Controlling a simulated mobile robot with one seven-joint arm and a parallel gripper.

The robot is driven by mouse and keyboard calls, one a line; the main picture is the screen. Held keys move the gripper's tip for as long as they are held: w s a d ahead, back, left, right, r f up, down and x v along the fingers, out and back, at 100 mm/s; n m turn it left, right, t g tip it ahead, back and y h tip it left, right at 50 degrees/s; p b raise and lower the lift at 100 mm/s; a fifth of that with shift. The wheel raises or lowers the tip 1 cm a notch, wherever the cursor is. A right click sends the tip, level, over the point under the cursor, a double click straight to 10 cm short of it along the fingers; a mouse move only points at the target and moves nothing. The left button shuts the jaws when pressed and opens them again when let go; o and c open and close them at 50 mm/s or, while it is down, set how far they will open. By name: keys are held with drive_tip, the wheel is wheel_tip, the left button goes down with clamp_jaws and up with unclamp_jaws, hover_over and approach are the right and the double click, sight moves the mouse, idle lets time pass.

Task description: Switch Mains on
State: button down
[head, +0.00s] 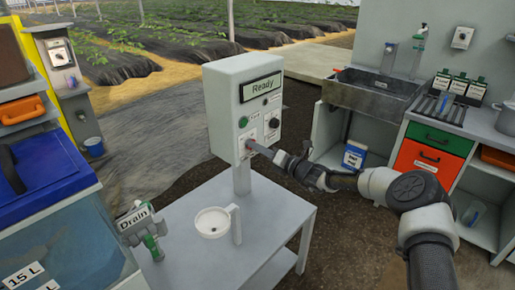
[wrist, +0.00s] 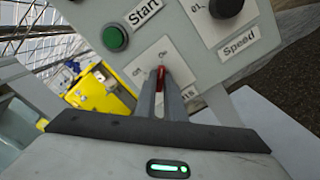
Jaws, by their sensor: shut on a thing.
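The control box (head: 228,107) stands on a post at the table, with a lit display reading "Ready" (head: 261,87). The red Mains switch lever (wrist: 160,76) sits on a pale plate low on the panel; its label is partly hidden, with only the end "ns" showing in the wrist view. My gripper (wrist: 162,88) is shut on this lever, fingers reaching up to the panel. In the head view my gripper (head: 256,148) touches the lower left of the box's face. The small position marks beside the lever are too blurred to read surely.
A green Start button (wrist: 115,38) and a black Speed knob (wrist: 226,6) are close to the fingers. A sink (head: 372,95) stands behind on the right.

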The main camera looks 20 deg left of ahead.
idle(0.3)
drive_tip(key=c, duration=1.8)
unclamp_jaws()
drive_tip(key=shift+c, duration=0.2)
drive_tip(key=p+v, duration=0.1)
drive_tip(key=v, duration=1.6)
drive_tip(key=shift+d+p, duration=0.2)
drive_tip(key=shift+p, duration=0.15)
drive_tip(key=shift+s, duration=0.15)
